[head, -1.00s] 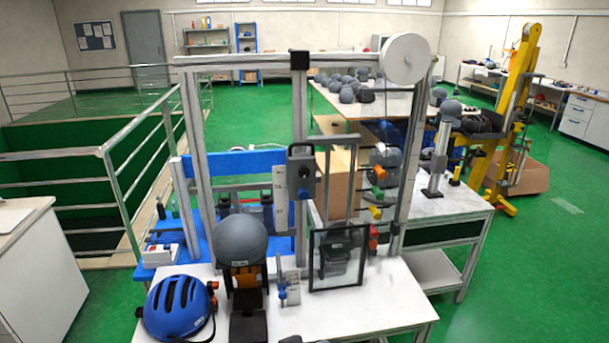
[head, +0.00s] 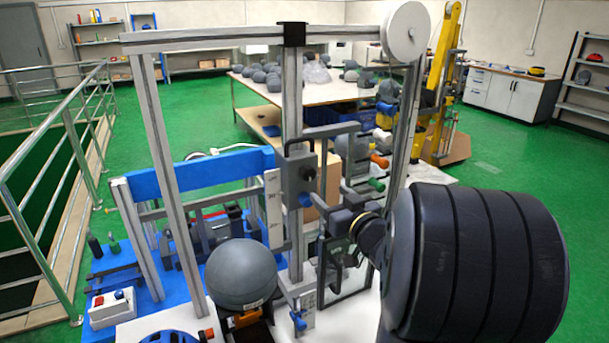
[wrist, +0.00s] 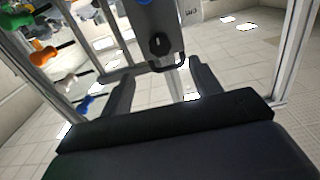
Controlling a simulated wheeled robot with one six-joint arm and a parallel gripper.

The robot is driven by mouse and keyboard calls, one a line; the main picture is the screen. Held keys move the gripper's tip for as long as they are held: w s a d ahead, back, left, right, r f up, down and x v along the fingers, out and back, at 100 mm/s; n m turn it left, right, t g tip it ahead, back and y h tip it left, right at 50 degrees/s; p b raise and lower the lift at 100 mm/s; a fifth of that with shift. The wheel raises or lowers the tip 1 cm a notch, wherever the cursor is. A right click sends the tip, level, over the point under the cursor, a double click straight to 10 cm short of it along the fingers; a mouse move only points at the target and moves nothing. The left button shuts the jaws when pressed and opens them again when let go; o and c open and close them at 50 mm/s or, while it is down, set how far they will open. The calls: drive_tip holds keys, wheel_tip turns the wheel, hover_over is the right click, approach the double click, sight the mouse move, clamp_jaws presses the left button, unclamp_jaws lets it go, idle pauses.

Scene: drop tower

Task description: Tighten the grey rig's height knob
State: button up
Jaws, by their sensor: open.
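The grey rig (head: 165,140) is a tall metal frame around a central post with a grey carriage (head: 299,170). A dark round knob (head: 307,173) is on the carriage's face, with a blue knob (head: 305,200) just below. Another blue-handled knob (head: 298,320) sits low by the headform. I cannot tell which sets height. In the wrist view, a black knob (wrist: 158,43) is on the grey block, beyond and above my gripper (wrist: 163,88). Its fingers are apart and empty, short of the knob. In the head view my forearm covers the right side.
A blue rig (head: 200,172) stands behind, with a red-button box (head: 112,308) at left. Orange and green handles (head: 379,161) are right of the post. Railings run at far left.

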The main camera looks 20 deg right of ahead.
sight(310, 175)
drive_tip(key=w+p, duration=0.2)
drive_tip(key=w, duration=0.8)
drive_tip(key=shift+w+a, duration=0.1)
drive_tip(key=shift+w, duration=0.3)
drive_tip(key=shift+c, duration=0.3)
drive_tip(key=c, duration=0.9)
